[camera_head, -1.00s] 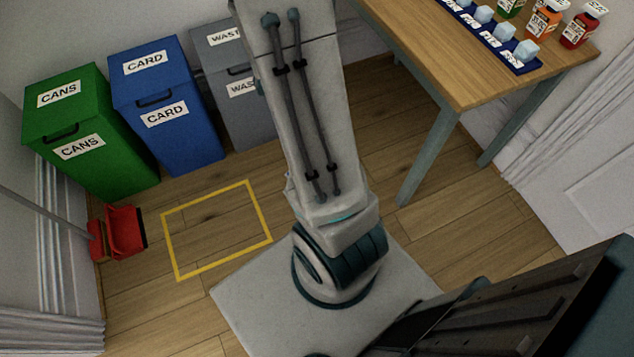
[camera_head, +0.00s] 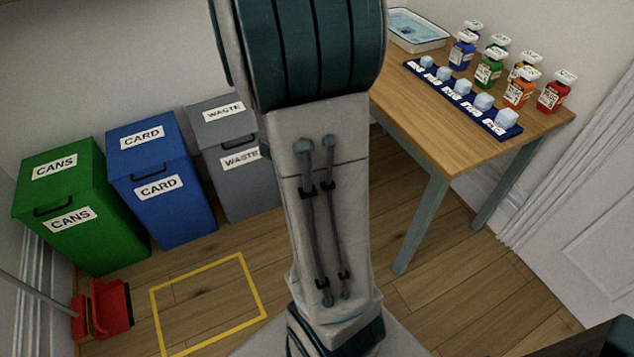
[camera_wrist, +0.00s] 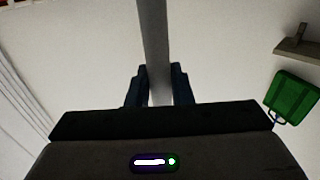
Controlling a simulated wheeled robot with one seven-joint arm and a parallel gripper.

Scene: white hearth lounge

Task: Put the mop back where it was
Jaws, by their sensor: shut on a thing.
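My gripper (camera_wrist: 157,88) shows in the wrist view, with its two dark fingers closed on a straight grey pole, which I take to be the mop's handle (camera_wrist: 153,40). The pole runs from between the fingers to the top edge of that view. The mop's head is out of view. In the camera_head view neither my gripper nor the held mop shows. A yellow outlined rectangle (camera_head: 157,310) is marked on the wood floor there, and the part of it in view is empty.
Green (camera_head: 75,205), blue (camera_head: 160,180) and grey (camera_head: 235,155) bins stand along the wall. A red dustpan set (camera_head: 105,308) is at lower left. A wooden table (camera_head: 430,125) bears bottles and a blue strip of cubes (camera_head: 460,92). The wrist view shows a green object (camera_wrist: 293,97) and a small ledge (camera_wrist: 298,49).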

